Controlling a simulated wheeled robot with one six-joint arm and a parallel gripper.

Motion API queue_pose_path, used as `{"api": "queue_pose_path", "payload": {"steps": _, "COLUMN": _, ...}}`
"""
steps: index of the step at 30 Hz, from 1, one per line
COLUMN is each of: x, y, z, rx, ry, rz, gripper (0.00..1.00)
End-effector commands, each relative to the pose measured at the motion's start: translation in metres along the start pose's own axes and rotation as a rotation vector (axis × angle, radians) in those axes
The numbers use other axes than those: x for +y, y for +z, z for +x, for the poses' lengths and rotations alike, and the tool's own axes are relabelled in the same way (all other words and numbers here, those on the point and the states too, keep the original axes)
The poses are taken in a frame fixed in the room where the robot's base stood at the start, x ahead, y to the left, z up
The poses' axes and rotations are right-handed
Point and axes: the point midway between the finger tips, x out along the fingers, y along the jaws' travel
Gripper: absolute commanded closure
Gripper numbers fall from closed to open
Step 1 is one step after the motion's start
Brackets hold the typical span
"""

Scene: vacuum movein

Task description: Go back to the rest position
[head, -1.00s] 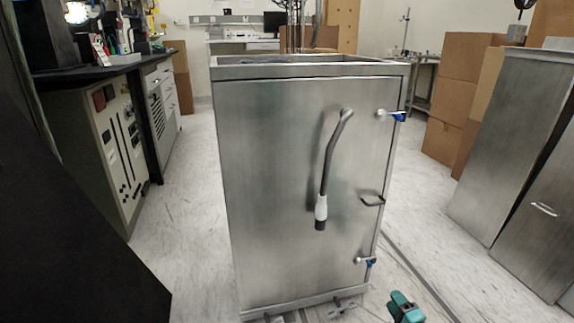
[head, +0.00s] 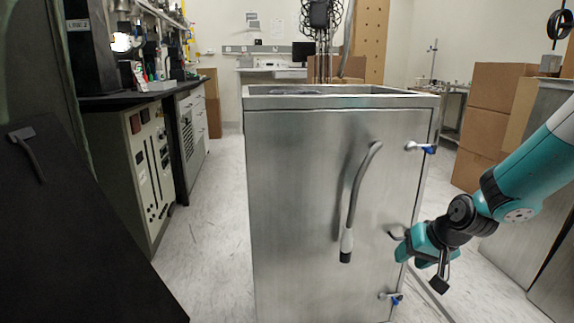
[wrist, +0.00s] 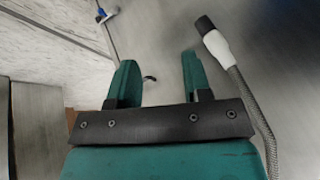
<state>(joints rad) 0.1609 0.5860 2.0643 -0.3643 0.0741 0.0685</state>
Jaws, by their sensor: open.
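My gripper (head: 418,258) is open and empty at the right side of the steel cabinet's front in the head view. In the wrist view my gripper (wrist: 158,72) shows two teal fingers spread apart. The small dark door handle (head: 397,236) is just beyond the gripper in the head view. In the wrist view the handle (wrist: 150,78) appears between the fingers, with nothing gripped. Whether a finger touches the cabinet, I cannot tell.
The steel cabinet (head: 310,200) stands straight ahead, its door shut. A grey hose-like bar with a white grip (head: 347,240) is on its front and passes right of my fingers in the wrist view (wrist: 218,45). Blue-tipped latches (head: 428,149) line its right edge. Cardboard boxes (head: 490,110) stand right; floor is clear left.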

Motion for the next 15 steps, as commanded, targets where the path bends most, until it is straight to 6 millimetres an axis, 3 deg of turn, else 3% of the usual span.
{"api": "queue_pose_path", "payload": {"steps": 1, "x": -0.008, "y": 0.016, "z": -0.025, "rx": -0.024, "ry": 0.040, "rz": -0.033, "gripper": 0.55}}
{"api": "queue_pose_path", "payload": {"steps": 6, "x": -0.013, "y": 0.074, "z": -0.087, "rx": -0.111, "ry": 0.172, "rz": -0.105, "gripper": 0.55}}
{"api": "queue_pose_path", "payload": {"steps": 14, "x": -0.004, "y": 0.154, "z": -0.154, "rx": -0.204, "ry": 0.316, "rz": -0.170, "gripper": 0.55}}
{"api": "queue_pose_path", "payload": {"steps": 15, "x": -0.028, "y": 0.156, "z": -0.155, "rx": -0.219, "ry": 0.249, "rz": -0.214, "gripper": 0.55}}
